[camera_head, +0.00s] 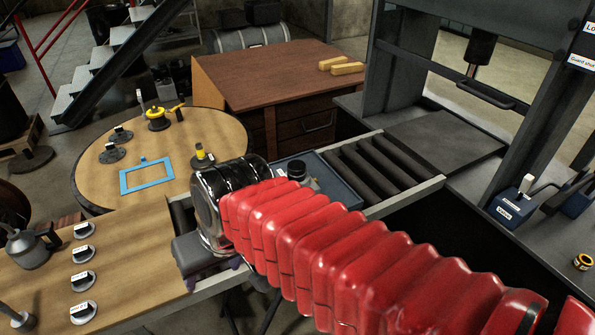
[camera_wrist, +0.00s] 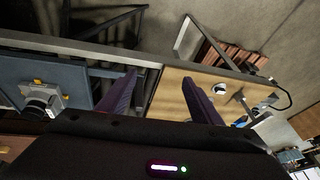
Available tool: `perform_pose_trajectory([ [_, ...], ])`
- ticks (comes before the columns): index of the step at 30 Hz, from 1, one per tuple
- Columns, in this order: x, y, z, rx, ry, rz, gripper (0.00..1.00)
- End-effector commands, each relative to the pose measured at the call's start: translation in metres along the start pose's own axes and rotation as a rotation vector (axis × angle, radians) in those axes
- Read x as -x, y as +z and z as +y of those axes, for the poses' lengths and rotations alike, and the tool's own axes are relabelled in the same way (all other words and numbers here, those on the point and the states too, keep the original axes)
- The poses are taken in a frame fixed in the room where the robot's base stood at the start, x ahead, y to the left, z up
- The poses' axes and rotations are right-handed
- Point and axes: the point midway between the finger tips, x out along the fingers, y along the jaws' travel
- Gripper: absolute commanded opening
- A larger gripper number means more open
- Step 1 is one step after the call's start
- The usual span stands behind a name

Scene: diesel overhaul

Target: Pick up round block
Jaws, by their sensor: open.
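My gripper (camera_wrist: 160,92) shows in the wrist view as two purple fingers spread wide apart, with nothing between them. Beyond the fingers are a rail, a gap and a wooden bench top. In the head view my arm's red bellows run to a dark wrist, and the fingers are mostly hidden under it. A dark round-topped piece (camera_head: 296,170), possibly the round block, stands in a blue-grey tray (camera_head: 335,182) just right of my wrist. In the wrist view a grey piece with a round face and yellow tabs (camera_wrist: 40,98) sits left of the fingers, apart from them.
A wooden bench (camera_head: 130,265) with labelled knobs and an oil can (camera_head: 28,247) is at left. A round table (camera_head: 205,130) holds a blue frame (camera_head: 147,175) and small parts. Rollers (camera_head: 380,170) lead to a press (camera_head: 455,60). Yellow bars (camera_head: 347,69) lie on a desk.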

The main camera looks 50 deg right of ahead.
Motion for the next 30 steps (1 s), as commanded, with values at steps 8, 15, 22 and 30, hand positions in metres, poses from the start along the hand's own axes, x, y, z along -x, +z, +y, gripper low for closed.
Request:
perform_pose_trajectory([
  [8, -0.037, 0.01, 0.003, -0.441, -0.167, -0.218, 0.65],
  [15, -0.055, -0.003, 0.006, -0.835, -0.355, -0.347, 0.65],
  [22, -0.065, -0.035, 0.025, -1.212, -0.573, -0.409, 0.65],
  [30, -0.069, -0.081, 0.08, -1.63, -0.866, -0.397, 0.65],
])
